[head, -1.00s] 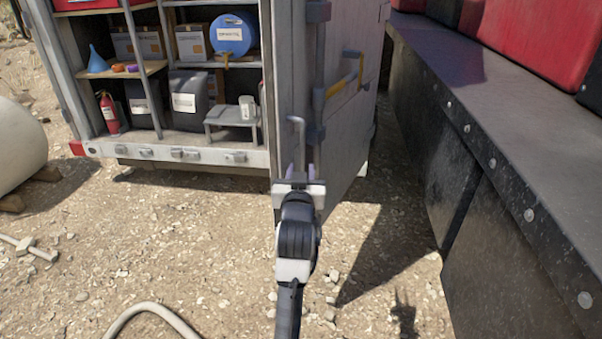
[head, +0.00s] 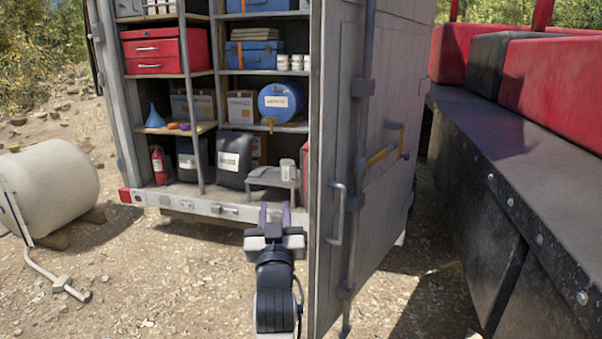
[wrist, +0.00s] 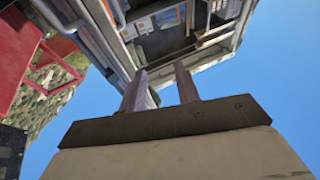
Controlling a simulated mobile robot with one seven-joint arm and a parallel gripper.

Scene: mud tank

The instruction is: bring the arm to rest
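My gripper (head: 275,214) is in the lower middle of the head view, left of the open cabinet door (head: 372,150) and in front of the cabinet's lower edge. In the wrist view its two fingers (wrist: 160,88) stand apart with nothing between them. The fingers point toward the cabinet, which shows tilted beyond them in the wrist view (wrist: 190,42). My arm extends down from the gripper to the bottom of the head view. The gripper looks clear of the door handle (head: 338,214), though the exact gap cannot be told.
Shelves hold a red toolbox (head: 166,52), a blue drum (head: 279,102), dark jugs (head: 234,158) and a fire extinguisher (head: 159,165). A white tank (head: 50,195) lies at left. A long dark metal ledge (head: 520,165) bounds the right.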

